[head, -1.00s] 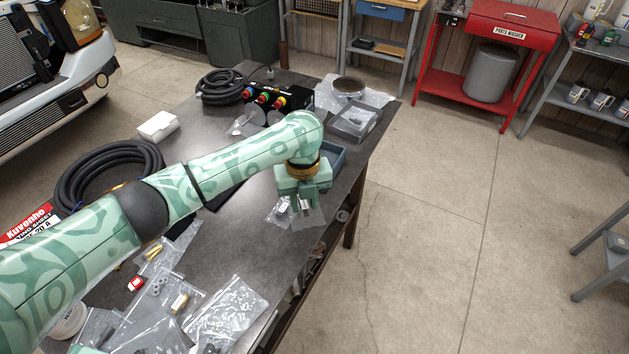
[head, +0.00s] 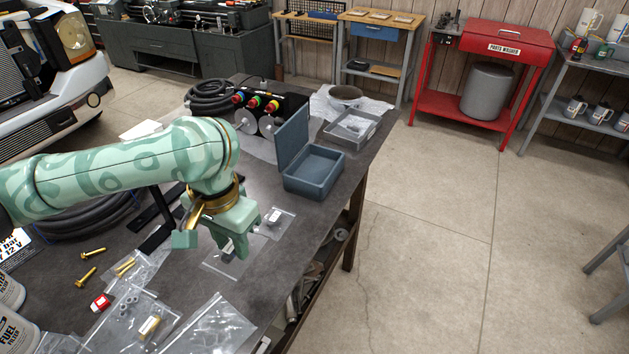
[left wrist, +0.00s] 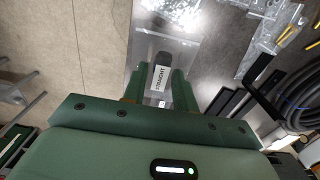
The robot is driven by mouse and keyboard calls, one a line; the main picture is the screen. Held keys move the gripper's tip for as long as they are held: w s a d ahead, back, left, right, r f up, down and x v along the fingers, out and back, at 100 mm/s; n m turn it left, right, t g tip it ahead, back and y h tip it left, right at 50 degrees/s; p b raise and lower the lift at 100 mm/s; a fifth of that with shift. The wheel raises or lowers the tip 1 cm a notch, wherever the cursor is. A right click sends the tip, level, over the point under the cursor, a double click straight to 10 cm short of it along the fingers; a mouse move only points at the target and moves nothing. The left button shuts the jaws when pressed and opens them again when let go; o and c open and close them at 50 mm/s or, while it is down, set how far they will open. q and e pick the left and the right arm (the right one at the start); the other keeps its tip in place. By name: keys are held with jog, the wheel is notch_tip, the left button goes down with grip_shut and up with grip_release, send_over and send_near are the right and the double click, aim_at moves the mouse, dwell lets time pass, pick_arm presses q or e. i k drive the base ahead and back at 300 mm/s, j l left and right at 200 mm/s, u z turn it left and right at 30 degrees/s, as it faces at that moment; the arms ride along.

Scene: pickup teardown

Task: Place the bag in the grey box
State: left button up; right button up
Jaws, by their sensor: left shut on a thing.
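A clear plastic bag (head: 217,265) with a dark part and a white label in it is between the fingers of my left gripper (head: 236,250). The left wrist view shows the bag (left wrist: 163,48) and its label, reading "STRAIGHT", between the fingers (left wrist: 159,88). My left gripper is shut on this bag, low over the table; I cannot tell whether the bag touches the tabletop. The blue-grey box (head: 316,183) stands farther back to the right, lid (head: 293,136) raised and its visible inside empty. My right gripper is not in view.
Another clear bag (head: 275,216) lies between my left gripper and the box. A shallow grey tray (head: 352,126) and a control box with colored knobs (head: 262,104) stand behind. Several clear bags, brass bolts (head: 92,254) and white cans (head: 17,340) crowd the near left. The table's right edge is close.

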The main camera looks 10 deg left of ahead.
aim_at(317, 174)
jog(key=i+l, duration=0.55)
jog(key=i, duration=0.5)
